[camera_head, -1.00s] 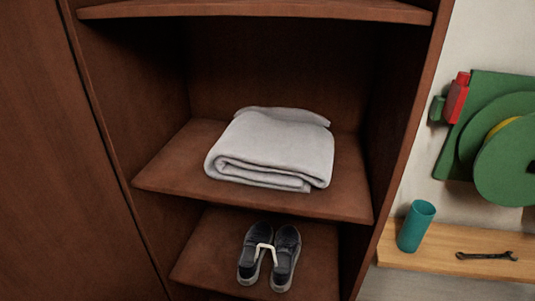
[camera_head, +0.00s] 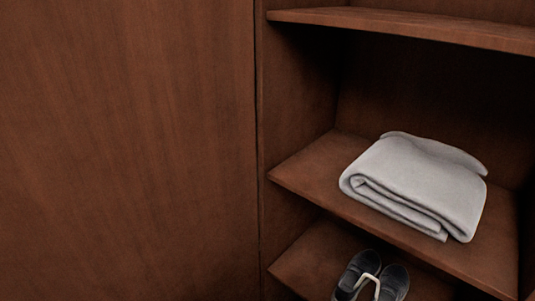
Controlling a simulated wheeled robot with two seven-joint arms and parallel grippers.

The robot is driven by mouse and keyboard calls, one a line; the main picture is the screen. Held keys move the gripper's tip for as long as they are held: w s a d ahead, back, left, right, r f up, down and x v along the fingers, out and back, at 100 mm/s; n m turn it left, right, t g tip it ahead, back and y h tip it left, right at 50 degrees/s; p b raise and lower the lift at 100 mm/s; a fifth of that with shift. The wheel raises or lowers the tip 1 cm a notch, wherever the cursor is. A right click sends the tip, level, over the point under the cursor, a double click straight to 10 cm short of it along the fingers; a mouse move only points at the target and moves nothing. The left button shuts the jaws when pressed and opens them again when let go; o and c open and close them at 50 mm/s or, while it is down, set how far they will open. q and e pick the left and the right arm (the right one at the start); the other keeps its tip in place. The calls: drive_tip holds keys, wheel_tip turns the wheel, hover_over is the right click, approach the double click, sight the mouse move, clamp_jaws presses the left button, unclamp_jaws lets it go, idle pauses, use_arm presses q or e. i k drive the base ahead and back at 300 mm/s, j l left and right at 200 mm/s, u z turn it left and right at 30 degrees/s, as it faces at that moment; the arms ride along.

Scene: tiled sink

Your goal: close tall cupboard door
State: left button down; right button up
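The tall cupboard door (camera_head: 130,150) is a dark brown wooden panel filling the left half of the head view. It stands open to the left of the cupboard interior, with a thin vertical seam between it and the cupboard's side wall (camera_head: 300,110). The door's free edge and any handle are outside the view. The shelves inside are exposed. Neither of my grippers shows in this view.
A folded grey blanket (camera_head: 415,185) lies on the middle shelf (camera_head: 300,172). A pair of dark shoes (camera_head: 372,278) sits on the lower shelf (camera_head: 305,262), cut off by the bottom edge. An upper shelf (camera_head: 420,28) crosses the top right.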

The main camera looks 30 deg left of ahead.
sight(128, 162)
drive_tip(key=k+u, duration=0.4)
drive_tip(key=k+j+u, duration=0.3)
drive_tip(key=k+u, duration=0.15)
drive_tip(key=k, duration=0.15)
